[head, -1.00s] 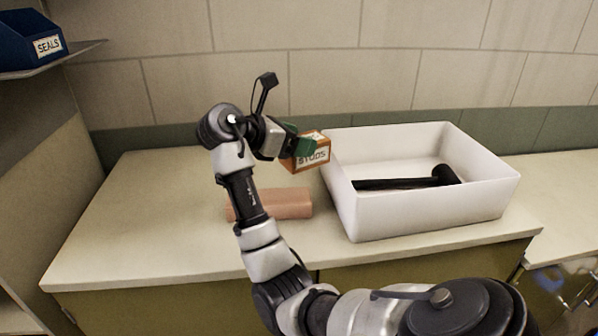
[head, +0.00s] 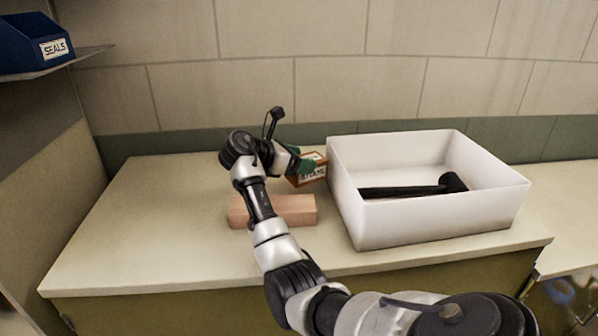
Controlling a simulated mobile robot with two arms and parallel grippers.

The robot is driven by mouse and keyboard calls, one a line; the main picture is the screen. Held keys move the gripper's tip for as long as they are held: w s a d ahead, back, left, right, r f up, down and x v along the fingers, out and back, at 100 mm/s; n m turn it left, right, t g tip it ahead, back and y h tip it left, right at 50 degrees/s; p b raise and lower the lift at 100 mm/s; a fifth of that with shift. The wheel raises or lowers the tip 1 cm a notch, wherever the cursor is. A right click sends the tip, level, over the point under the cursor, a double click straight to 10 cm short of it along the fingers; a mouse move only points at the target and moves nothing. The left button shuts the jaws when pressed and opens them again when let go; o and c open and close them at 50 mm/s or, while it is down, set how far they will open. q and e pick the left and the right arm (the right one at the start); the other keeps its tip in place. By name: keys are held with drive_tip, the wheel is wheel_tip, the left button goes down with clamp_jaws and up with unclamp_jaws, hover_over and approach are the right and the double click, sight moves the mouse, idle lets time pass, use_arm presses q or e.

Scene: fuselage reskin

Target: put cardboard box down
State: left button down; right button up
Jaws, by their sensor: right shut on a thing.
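The cardboard box (head: 314,173) is a small orange-brown box with a white label, partly readable as STUDS. It is at the back of the bench, just left of the white bin. My right gripper (head: 303,164), with green fingers, is shut on its left side and hides part of it. The box sits low, at or very near the bench top (head: 165,205); I cannot tell whether it touches. My left gripper is not in view.
The white bin (head: 440,215) holds a black hammer-like tool (head: 415,190). A pinkish block (head: 285,210) lies in front of the box, beside my arm. A blue SEALS bin (head: 30,42) stands on a shelf at upper left. The bench's left part is clear.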

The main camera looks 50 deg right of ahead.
drive_tip(key=shift+w+d+f, duration=0.45)
drive_tip(key=shift+w+d, duration=0.2)
drive_tip(key=shift+f+p, duration=0.55)
drive_tip(key=shift+f, duration=1.45)
drive_tip(key=o, duration=1.2)
drive_tip(key=shift+f, duration=0.15)
